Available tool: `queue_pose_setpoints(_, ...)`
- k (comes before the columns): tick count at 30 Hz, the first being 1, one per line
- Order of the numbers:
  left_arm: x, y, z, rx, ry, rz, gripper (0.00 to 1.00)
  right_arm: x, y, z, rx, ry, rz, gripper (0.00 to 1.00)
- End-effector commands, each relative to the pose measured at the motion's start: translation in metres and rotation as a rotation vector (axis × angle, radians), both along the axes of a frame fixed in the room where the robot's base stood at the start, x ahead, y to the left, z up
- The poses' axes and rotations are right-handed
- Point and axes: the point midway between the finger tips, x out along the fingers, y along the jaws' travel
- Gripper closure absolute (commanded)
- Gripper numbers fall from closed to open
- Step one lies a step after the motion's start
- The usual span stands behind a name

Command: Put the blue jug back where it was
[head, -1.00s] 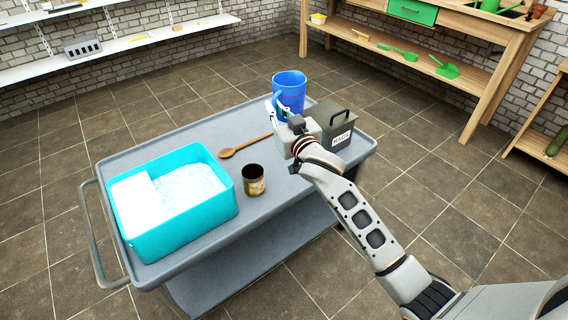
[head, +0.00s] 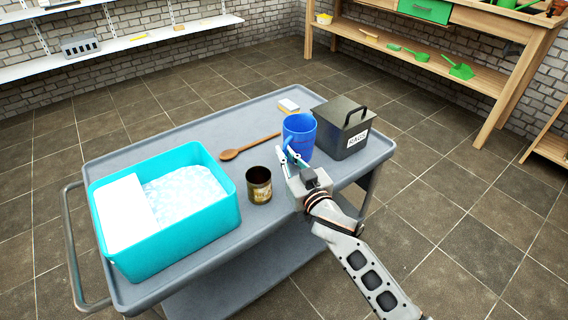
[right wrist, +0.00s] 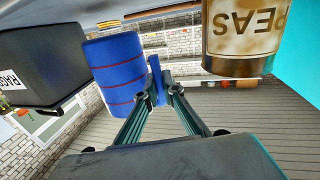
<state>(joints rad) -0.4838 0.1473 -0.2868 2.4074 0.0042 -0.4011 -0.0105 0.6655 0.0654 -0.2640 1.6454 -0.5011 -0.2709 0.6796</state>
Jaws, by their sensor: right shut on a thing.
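The blue jug (head: 301,134) is upright at the right part of the grey cart's top (head: 215,135), between the wooden spoon and the dark rags box. I cannot tell whether its base touches the cart. My right gripper (head: 291,158) is shut on the jug's handle, on the near side of the jug. In the right wrist view the jug (right wrist: 112,75) shows with its handle between the fingertips (right wrist: 163,93). My left gripper is not in view.
The rags box (head: 343,128) stands close right of the jug. A rusty can (head: 259,185), a wooden spoon (head: 248,147), a sponge-like block (head: 288,105) and a turquoise tub (head: 180,240) are also on the cart. The can (right wrist: 240,35) is near the gripper in the right wrist view.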

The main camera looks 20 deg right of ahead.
Motion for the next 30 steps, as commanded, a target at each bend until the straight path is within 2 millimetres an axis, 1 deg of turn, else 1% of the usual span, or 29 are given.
queue_pose_setpoints(1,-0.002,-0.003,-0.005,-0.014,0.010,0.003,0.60,-0.002,0.000,-0.022,0.000,0.016,-0.001,1.00)
queue_pose_setpoints(3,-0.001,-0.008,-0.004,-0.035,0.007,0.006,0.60,-0.003,0.000,-0.036,0.000,0.020,-0.001,1.00)
queue_pose_setpoints(5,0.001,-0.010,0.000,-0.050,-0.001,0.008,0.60,-0.003,0.000,-0.041,0.002,0.018,-0.001,1.00)
queue_pose_setpoints(10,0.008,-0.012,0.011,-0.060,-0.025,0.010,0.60,-0.001,0.000,-0.034,0.000,0.007,0.000,1.00)
queue_pose_setpoints(14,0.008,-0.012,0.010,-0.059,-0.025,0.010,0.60,-0.001,0.000,-0.034,0.000,0.006,0.000,1.00)
queue_pose_setpoints(18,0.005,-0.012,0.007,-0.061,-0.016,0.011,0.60,-0.001,0.000,-0.039,0.000,0.008,0.000,1.00)
queue_pose_setpoints(19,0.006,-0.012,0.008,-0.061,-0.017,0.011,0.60,-0.001,0.000,-0.039,0.000,0.008,0.000,0.88)
queue_pose_setpoints(20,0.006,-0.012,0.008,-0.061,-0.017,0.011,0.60,-0.001,0.000,-0.038,0.000,0.007,0.000,0.80)
queue_pose_setpoints(21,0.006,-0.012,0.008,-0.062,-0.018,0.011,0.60,-0.001,0.000,-0.038,0.000,0.007,0.000,0.76)
queue_pose_setpoints(30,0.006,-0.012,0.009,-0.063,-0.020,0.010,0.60,-0.001,0.000,-0.037,0.000,0.006,0.000,0.76)
